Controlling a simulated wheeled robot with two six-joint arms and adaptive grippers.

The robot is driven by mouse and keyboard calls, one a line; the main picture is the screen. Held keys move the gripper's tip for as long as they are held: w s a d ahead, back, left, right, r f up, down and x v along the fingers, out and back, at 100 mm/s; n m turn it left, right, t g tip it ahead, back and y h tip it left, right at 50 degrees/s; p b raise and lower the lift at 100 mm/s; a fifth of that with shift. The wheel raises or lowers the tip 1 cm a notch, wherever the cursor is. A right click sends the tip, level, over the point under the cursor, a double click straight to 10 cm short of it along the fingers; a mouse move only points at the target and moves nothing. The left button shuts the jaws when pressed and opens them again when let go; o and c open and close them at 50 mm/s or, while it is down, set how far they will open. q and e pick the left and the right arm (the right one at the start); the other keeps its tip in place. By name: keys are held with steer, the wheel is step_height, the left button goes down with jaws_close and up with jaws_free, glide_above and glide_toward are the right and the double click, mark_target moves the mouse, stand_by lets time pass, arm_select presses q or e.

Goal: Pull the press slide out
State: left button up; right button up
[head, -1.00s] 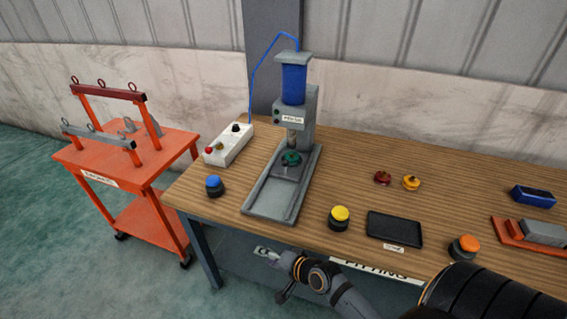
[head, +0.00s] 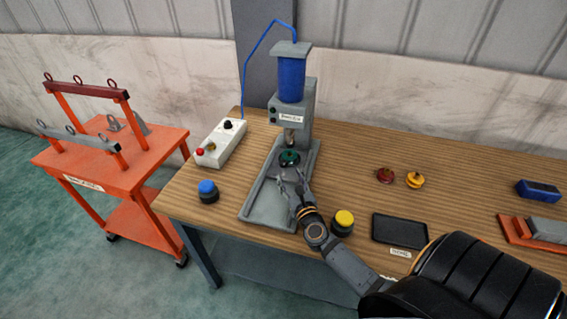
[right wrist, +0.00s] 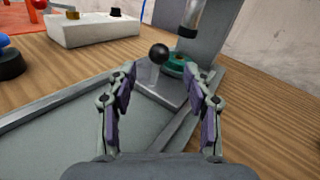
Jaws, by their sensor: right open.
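The blue and grey press (head: 291,90) stands on the wooden table. Its grey slide (right wrist: 160,90) sits pushed in under the ram, with a green round part (head: 289,158) on it. The slide's black ball knob (right wrist: 159,54) points toward me in the right wrist view. My right gripper (head: 289,178) is open and empty above the press's base tray (head: 262,212), just in front of the slide. In the right wrist view the knob shows between and beyond the fingertips, apart from both. In the head view the fingers partly cover the slide. My left gripper is not in view.
A white control box (head: 219,145) and blue button (head: 208,191) stand left of the press. A yellow button (head: 343,222) and black tray (head: 399,229) lie to the right. Red (head: 385,175) and yellow (head: 415,179) parts sit behind. An orange cart (head: 115,165) stands left.

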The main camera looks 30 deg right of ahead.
mark_target(285, 167)
steer(key=x, duration=0.7)
steer(key=shift+w+d+f, duration=0.1)
steer(key=shift+w+f, duration=0.05)
steer(key=shift+w, duration=0.15)
jaws_close()
